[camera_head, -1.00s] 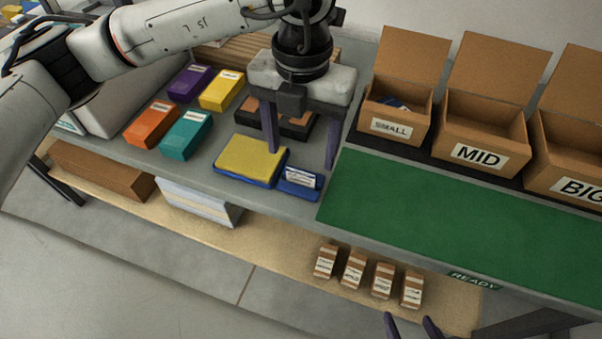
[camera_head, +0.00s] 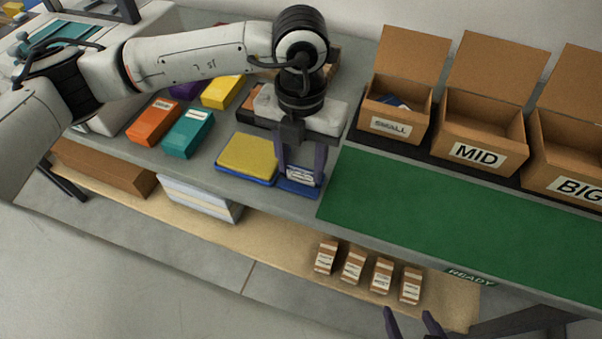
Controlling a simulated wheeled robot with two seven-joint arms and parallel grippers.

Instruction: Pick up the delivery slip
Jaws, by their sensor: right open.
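The delivery slip (camera_head: 300,175) is a small white card with print, in a small blue holder (camera_head: 297,191) at the front edge of the grey table. My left gripper (camera_head: 301,174) points down over the holder, one dark finger on each side of the slip. The gap between the fingers is about as wide as the slip; I cannot tell whether they touch it. My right gripper (camera_head: 411,322) shows only as two open, empty fingertips at the bottom edge.
A yellow pad on a blue base (camera_head: 248,157) lies just left of my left gripper. Orange (camera_head: 153,122), teal (camera_head: 187,134) and yellow (camera_head: 222,91) boxes stand further left. A green mat (camera_head: 440,203) lies to the right, before open cartons marked SMALL, MID (camera_head: 478,153) and BIG.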

